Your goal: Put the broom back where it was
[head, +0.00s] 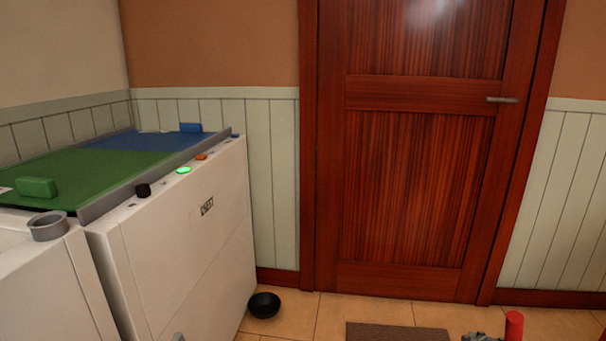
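I see no whole broom in the head view. An upright red cylinder (514,326) shows at the bottom right, cut off by the picture's edge. I cannot tell whether it is the end of the broom's handle. A grey metal part, which looks like my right gripper (481,337), shows just left of the cylinder. Its fingers are mostly below the picture, so I cannot tell whether it is open or shut, or whether it touches the cylinder.
A white appliance (190,235) with a green and blue board (100,165) on top stands at the left. A black bowl (264,305) lies on the tiled floor beside it. A brown mat (395,332) lies before the closed wooden door (415,190). Panelled wall (560,200) is at the right.

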